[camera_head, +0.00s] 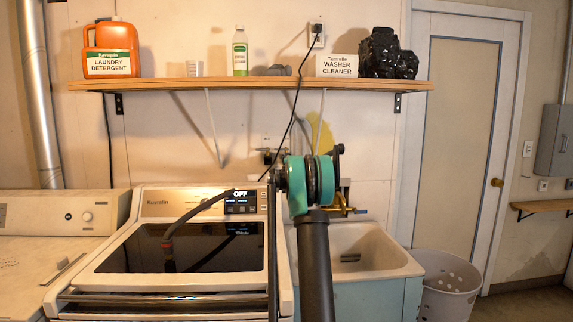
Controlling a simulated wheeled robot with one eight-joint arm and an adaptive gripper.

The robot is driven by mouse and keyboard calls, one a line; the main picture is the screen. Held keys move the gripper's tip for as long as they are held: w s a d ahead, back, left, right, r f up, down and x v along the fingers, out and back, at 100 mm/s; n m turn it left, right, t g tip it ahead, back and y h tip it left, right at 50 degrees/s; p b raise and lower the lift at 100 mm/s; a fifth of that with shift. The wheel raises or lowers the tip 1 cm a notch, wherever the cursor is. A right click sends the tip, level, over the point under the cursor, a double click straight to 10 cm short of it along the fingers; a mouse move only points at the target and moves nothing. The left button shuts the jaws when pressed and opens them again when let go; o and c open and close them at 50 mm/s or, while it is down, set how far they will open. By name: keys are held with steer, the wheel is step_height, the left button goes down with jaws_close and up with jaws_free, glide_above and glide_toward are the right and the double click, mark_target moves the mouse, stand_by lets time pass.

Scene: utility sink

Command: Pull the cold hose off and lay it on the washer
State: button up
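The washer (160,205) stands left of centre, with a dark glass lid and a display reading OFF. A dark hose (200,208) arcs from near its control panel down over the lid. Its end (168,255) has a reddish band and hangs or rests at the glass; I cannot tell which. I cannot tell whether this is the cold hose. A brass tap (340,205) shows above the sink, partly behind my arm. Another wall fitting (268,156) is left of my arm. My own teal and black arm rises in front of them, and my gripper is hidden.
The sink basin (385,262) is right of my arm, with a white perforated basket (446,290) beside it. A wooden shelf (250,84) with detergent and bottles runs above. A black cord (294,110) hangs from the wall outlet. A second white machine (50,240) stands at left.

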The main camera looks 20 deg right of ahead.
jaws_close()
steer(key=shift+s, duration=0.1)
stand_by(0.3)
steer(key=shift+v, duration=2.85)
